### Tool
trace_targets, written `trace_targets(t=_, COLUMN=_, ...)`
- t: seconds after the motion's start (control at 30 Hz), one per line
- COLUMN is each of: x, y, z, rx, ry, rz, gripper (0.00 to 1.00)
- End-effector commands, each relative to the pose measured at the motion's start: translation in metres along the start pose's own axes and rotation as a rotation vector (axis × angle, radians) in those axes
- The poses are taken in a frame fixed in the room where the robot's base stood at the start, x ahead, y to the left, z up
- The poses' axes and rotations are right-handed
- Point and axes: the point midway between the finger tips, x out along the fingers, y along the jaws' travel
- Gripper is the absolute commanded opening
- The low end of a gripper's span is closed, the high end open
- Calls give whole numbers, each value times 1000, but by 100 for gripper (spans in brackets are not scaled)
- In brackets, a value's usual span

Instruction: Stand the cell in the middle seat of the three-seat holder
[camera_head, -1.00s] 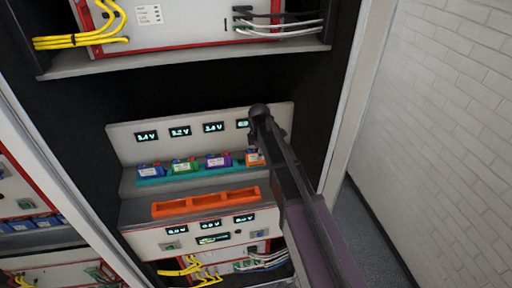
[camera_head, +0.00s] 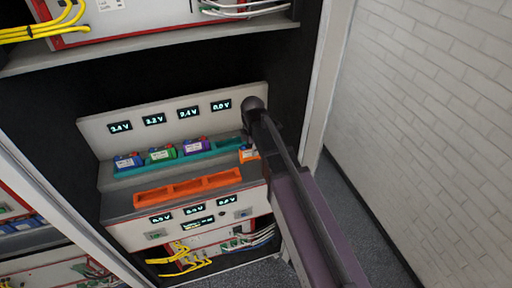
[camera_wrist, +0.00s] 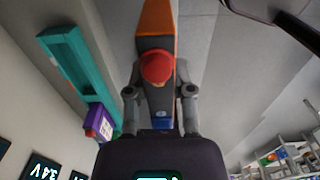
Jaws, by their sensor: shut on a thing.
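My gripper (camera_head: 246,146) is shut on an orange cell (camera_head: 250,156) with a pale label, at the right end of the shelf. The wrist view shows the cell's grey top with a red terminal (camera_wrist: 157,67) between my gripper's fingers (camera_wrist: 160,95). The orange three-seat holder (camera_head: 188,187) lies on the shelf front, left of the cell and apart from it. Its three seats look empty. The holder cannot be made out in the wrist view. My arm hides part of the area right of the cell.
A teal rack (camera_head: 228,145) behind the holder has blue (camera_head: 128,162), green (camera_head: 161,155) and purple (camera_head: 196,147) cells; its right end is empty. A display panel (camera_head: 175,108) stands behind it. The cabinet's right post (camera_head: 318,90) is close to my arm.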

Motion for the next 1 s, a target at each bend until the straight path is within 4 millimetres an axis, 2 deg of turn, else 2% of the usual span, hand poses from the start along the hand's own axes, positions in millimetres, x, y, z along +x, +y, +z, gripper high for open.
trace_targets(t=0.37, x=0, y=0, z=0, rx=0, ry=0, rz=0, gripper=0)
trace_targets(t=0.57, x=-1, y=2, z=-7, rx=-1, ry=0, rz=0, gripper=0)
trace_targets(t=0.77, x=-2, y=9, z=-32, rx=-3, ry=0, rz=0, gripper=0)
trace_targets(t=1.0, x=-4, y=19, z=-84, rx=-4, ry=0, rz=0, gripper=0)
